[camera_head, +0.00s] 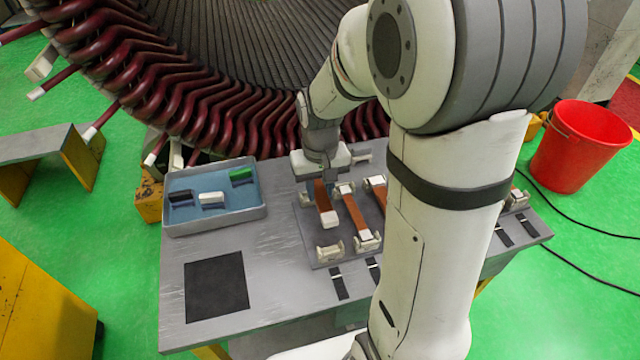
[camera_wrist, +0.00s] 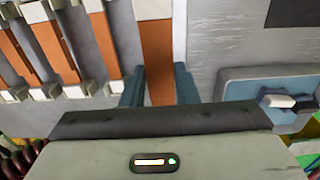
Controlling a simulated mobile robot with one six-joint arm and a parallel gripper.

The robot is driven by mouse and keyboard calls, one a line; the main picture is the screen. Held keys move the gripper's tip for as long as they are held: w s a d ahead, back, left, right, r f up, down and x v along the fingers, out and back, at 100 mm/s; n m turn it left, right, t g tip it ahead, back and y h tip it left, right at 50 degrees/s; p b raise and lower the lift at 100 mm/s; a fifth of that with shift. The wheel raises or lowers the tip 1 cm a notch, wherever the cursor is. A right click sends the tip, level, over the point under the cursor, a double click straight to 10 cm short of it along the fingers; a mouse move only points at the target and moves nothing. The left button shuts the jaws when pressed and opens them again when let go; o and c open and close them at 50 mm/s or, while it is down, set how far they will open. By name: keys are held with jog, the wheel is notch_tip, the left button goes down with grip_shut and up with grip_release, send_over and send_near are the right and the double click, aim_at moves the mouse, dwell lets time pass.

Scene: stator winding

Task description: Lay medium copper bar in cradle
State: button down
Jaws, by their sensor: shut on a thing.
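My gripper (camera_head: 320,183) is shut on a copper bar (camera_head: 323,200) with a white end, at the left side of the grey fixture plate (camera_head: 322,260). The held bar runs away between the two blue-grey fingers in the wrist view (camera_wrist: 157,55). In the head view its near white end lies short of and above an empty white cradle block (camera_head: 330,250), apart from it in the picture. I cannot tell the exact height gap. The far end of the bar is hidden by my gripper.
Other copper bars (camera_head: 356,218) (camera_wrist: 104,45) rest in cradles to the right. A blue-lined tray (camera_head: 258,213) holds black, white and green pieces at the left. A black mat (camera_head: 216,286) lies on the table. The large stator (camera_head: 190,90) stands behind; a red bucket (camera_head: 572,150) is right.

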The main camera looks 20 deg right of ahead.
aim_at(327, 210)
jog(key=shift+f+b, duration=3.25)
jog(key=shift+f, duration=1.3)
jog(key=c, duration=1)
grip_release()
jog(key=shift+s, duration=0.1)
jog(key=shift+c, duration=0.2)
notch_tip(327, 210, up, 8)
jog(key=shift+f, duration=0.1)
jog(key=shift+t, duration=0.5)
jog(key=s+r, duration=0.2)
jog(key=s, duration=0.3)
jog(key=shift+r, duration=0.4)
jog(key=s+r+t, duration=0.1)
jog(key=s, duration=0.7)
jog(key=shift+s+t, duration=0.3)
jog(key=shift+t, duration=0.1)
